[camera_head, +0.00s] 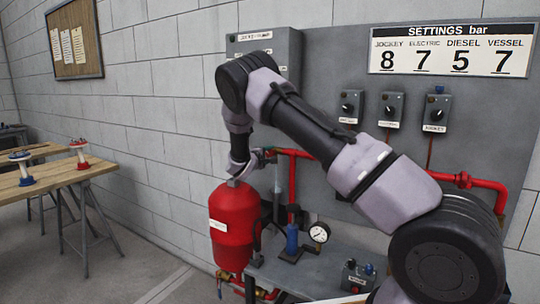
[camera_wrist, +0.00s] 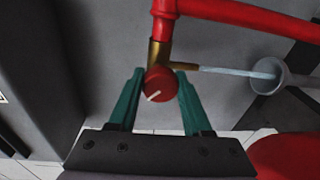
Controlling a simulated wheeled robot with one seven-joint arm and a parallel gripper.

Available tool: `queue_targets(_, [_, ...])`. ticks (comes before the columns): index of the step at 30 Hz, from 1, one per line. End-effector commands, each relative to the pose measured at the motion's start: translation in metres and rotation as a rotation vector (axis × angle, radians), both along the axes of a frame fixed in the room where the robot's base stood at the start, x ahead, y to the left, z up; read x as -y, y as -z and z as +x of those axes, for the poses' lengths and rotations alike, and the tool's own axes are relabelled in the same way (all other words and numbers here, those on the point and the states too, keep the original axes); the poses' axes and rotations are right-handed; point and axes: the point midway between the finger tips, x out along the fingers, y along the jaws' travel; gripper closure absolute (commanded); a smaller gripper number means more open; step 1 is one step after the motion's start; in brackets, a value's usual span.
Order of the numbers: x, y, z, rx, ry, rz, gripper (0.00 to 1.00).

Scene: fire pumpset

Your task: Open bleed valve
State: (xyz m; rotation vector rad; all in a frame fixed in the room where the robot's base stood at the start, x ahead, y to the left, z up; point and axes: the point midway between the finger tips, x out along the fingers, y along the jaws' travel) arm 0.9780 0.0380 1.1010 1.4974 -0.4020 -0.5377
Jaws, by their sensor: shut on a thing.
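The bleed valve has a round red knob (camera_wrist: 159,86) with a white pointer line, on a brass fitting (camera_wrist: 157,53) below a red pipe (camera_wrist: 164,12). My gripper (camera_wrist: 160,78) has its two green fingers on either side of the knob, shut on it. The pointer line is tilted, running from lower left to upper right. A thin brass spout (camera_wrist: 190,67) points right from the fitting. A pale blue-white stream (camera_wrist: 232,71) runs from it to a grey funnel (camera_wrist: 266,78). In the head view my arm hides the knob and my fingertips.
A red vessel (camera_head: 233,222) hangs below my wrist. A pressure gauge (camera_head: 319,232) and a blue fitting (camera_head: 292,240) stand right of it. Red pipe (camera_head: 475,182) runs along the grey panel. Wooden tables (camera_head: 50,178) stand at left, with open floor between.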

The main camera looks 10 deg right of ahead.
Motion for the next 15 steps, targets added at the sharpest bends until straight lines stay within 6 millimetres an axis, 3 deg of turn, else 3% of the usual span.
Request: queue_targets(15, [-0.0031,0.0035,-0.0011,-0.310,-0.005,-0.381,1.00])
